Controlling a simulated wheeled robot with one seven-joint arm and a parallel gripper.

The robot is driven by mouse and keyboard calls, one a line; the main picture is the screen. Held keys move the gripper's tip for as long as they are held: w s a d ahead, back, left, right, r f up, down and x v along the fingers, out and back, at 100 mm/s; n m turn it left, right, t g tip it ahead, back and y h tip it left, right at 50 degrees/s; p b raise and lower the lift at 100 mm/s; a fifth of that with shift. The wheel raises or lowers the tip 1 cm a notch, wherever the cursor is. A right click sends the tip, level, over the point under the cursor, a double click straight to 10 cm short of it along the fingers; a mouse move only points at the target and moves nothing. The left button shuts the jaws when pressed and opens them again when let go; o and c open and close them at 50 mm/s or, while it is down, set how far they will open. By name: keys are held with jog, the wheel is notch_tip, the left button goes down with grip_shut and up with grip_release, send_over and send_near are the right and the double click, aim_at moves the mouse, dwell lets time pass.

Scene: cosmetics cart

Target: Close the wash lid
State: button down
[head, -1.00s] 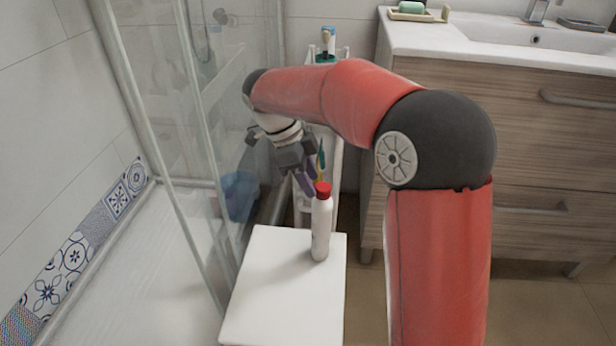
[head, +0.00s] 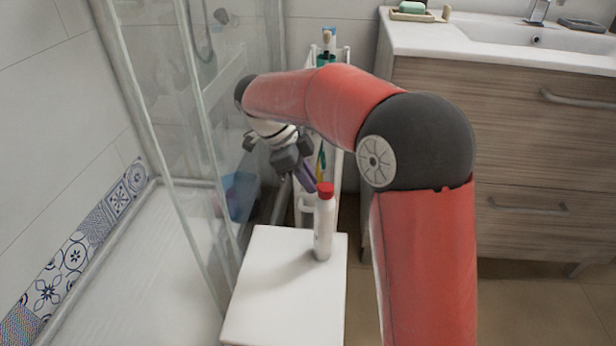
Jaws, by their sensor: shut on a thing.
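The wash bottle (head: 323,230) is white and stands upright on a white stool. Its red lid (head: 325,190) sits at the top of the bottle. My gripper (head: 312,187) reaches down from the upper left, with its fingertips at the left side of the red lid. The gripper appears shut on the lid. The contact is small and partly hidden, so I cannot tell how the lid is seated.
The white stool top (head: 275,300) is otherwise clear. A narrow white cart (head: 340,150) with bottles stands behind it. The glass shower screen (head: 205,150) is close on the left. A wooden vanity (head: 500,130) stands at the right.

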jog(key=c, duration=1.3)
grip_release()
jog(key=v, duration=0.7)
jog(key=shift+w+a+r+p, duration=0.1)
jog(key=shift+r+p, duration=0.25)
jog(key=shift+r, duration=0.05)
